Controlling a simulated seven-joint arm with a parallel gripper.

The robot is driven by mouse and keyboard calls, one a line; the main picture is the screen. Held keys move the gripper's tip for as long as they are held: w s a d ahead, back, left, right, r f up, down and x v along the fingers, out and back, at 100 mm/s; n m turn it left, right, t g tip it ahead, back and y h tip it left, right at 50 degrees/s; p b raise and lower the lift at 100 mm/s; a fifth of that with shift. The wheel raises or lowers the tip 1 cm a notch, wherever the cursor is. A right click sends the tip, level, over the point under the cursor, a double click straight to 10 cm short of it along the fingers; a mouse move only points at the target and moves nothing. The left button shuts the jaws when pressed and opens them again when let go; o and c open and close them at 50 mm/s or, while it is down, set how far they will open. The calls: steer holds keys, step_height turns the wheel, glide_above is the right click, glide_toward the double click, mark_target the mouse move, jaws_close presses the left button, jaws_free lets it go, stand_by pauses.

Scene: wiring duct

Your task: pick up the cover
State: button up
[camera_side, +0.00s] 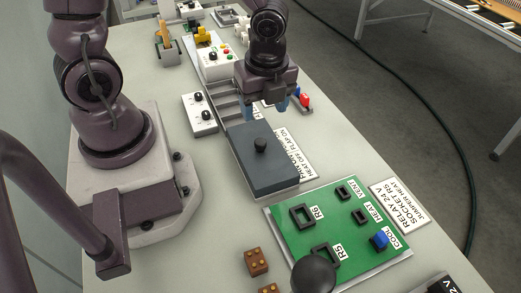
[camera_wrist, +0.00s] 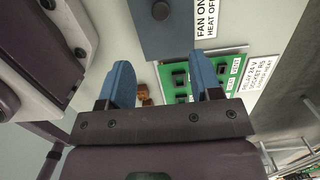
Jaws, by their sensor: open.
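The cover (camera_side: 272,170) is a flat dark grey slab with a round black knob (camera_side: 260,145) on top. It lies in the middle of the bench in the side view. In the wrist view, part of the cover (camera_wrist: 180,38) shows at the top edge, with its knob (camera_wrist: 160,10) cut close to the frame edge. My gripper (camera_side: 265,101) is open and empty, with blue fingers pointing down. It is above and behind the cover, apart from the knob. In the wrist view, the gap between my fingertips (camera_wrist: 163,64) holds nothing.
A green board (camera_side: 289,221) with sockets and a blue relay lies in front of the cover. A grey slotted duct (camera_side: 226,100) runs behind it. Small brown blocks (camera_side: 256,261) lie near the front. Printed labels lie beside the cover.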

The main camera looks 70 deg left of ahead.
glide_above(261, 141)
steer(key=d, duration=0.2)
steer(key=f, duration=0.6)
steer(key=shift+s+a, duration=0.25)
steer(key=shift+w+a+f, duration=0.1)
steer(key=shift+a+f, duration=0.15)
steer(key=shift+f, duration=0.65)
steer(key=shift+w+a+f, duration=0.1)
steer(key=shift+a+f, duration=0.1)
steer(key=shift+f, duration=0.7)
steer(key=shift+a+f, duration=0.25)
steer(key=shift+f, duration=0.65)
steer(key=c, duration=0.9)
